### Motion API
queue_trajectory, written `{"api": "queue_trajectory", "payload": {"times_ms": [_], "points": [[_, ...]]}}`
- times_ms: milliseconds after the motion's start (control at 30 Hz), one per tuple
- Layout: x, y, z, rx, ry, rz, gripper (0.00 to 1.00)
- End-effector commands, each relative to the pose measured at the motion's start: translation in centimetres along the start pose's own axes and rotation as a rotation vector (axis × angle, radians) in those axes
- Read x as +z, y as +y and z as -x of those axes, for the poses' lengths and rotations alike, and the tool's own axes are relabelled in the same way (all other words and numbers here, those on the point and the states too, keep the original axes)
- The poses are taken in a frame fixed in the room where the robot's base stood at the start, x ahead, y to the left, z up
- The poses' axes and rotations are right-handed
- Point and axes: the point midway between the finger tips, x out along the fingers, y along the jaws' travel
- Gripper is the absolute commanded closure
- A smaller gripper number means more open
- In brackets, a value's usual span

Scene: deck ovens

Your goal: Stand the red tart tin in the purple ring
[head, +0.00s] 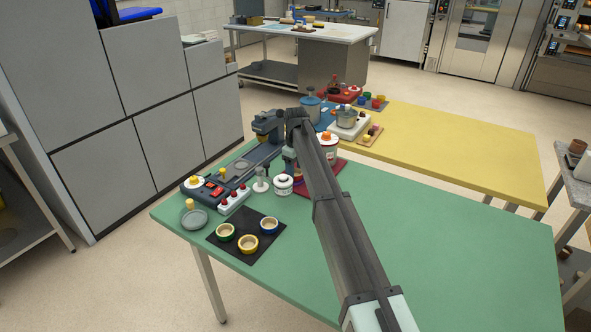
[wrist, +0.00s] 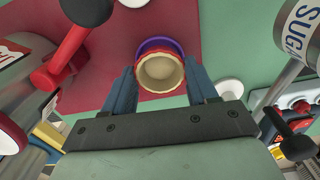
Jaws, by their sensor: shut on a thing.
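The red tart tin (wrist: 160,88) with its pale inside shows in the wrist view between the blue fingers of my gripper (wrist: 162,82), which is shut on it. The purple ring (wrist: 158,43) shows as an arc around the tin's far side, on the dark red mat (wrist: 222,25). The tin overlaps the ring from above; I cannot tell whether it is seated in it or held just over it. In the head view my gripper (head: 292,168) is low near the dark red mat (head: 318,181), and my arm hides much of it.
Green (head: 225,232), yellow (head: 248,244) and blue (head: 269,225) tins sit on a black mat at the front left. A white pot (head: 283,186) stands near my gripper. A sugar canister (wrist: 301,28) is close at the wrist view's upper right. The green table's right side is clear.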

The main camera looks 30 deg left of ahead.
Motion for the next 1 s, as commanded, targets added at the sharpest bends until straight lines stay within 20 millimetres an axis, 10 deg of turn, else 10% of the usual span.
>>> {"api": "queue_trajectory", "payload": {"times_ms": [700,733,1000], "points": [[0.0,0.0,-1.1,0.000,0.000,0.000,0.72],[0.0,0.0,-1.1,0.000,0.000,0.000,0.39],[0.0,0.0,-1.1,0.000,0.000,0.000,0.32]]}}
